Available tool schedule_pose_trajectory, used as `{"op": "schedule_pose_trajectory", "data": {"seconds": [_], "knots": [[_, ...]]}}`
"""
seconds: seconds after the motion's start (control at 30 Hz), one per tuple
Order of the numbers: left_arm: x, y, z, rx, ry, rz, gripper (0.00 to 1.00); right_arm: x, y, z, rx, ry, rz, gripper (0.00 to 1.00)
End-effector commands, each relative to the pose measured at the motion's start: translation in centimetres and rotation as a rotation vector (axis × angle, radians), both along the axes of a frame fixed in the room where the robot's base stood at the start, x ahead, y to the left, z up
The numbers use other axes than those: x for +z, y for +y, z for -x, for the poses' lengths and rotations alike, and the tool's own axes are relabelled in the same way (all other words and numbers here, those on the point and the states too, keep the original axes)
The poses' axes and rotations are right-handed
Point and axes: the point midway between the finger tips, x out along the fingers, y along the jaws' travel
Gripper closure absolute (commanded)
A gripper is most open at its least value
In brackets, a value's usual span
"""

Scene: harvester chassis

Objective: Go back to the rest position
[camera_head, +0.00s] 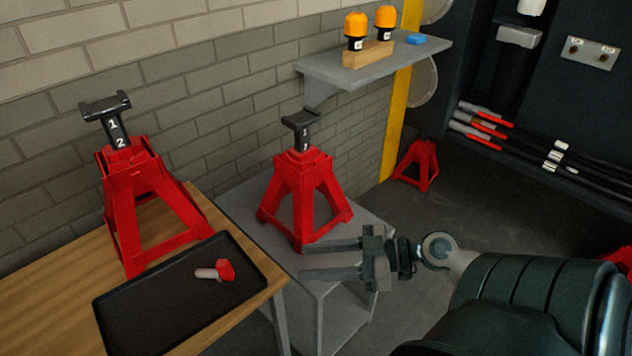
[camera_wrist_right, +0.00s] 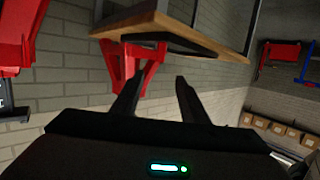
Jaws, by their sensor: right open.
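My right gripper (camera_head: 330,259) is open and empty in the head view, its fingers pointing left. It is in front of the red jack stand (camera_head: 302,190) on the grey table, and its upper finger overlaps the stand's base in the picture; I cannot tell whether they touch. In the right wrist view the two fingers (camera_wrist_right: 155,98) are spread with nothing between them. My left gripper is not in view.
Another red jack stand (camera_head: 150,205) and a black tray (camera_head: 110,325) with a red-headed bolt (camera_head: 215,272) are on the wooden table (camera_head: 50,285). A wall shelf (camera_head: 385,75) holds two orange-capped items. Cables (camera_head: 540,150) line the dark chassis at right.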

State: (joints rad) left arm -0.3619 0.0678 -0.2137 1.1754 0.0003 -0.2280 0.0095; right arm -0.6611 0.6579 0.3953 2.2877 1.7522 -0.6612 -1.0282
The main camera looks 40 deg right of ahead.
Motion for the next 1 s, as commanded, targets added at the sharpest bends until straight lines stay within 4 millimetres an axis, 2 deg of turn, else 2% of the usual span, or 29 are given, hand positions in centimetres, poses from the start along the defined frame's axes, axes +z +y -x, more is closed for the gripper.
{"op": "schedule_pose_trajectory", "data": {"seconds": [0.77,0.87,1.0], "knots": [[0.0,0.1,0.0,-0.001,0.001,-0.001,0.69,-0.1,0.0,0.0,0.0,0.001,-0.001,0.6],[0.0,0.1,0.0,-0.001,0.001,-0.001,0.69,-0.4,0.3,0.2,0.004,0.009,0.004,0.6],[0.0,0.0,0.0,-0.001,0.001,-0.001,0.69,-2.1,1.5,1.0,0.02,0.051,0.024,0.6]]}}
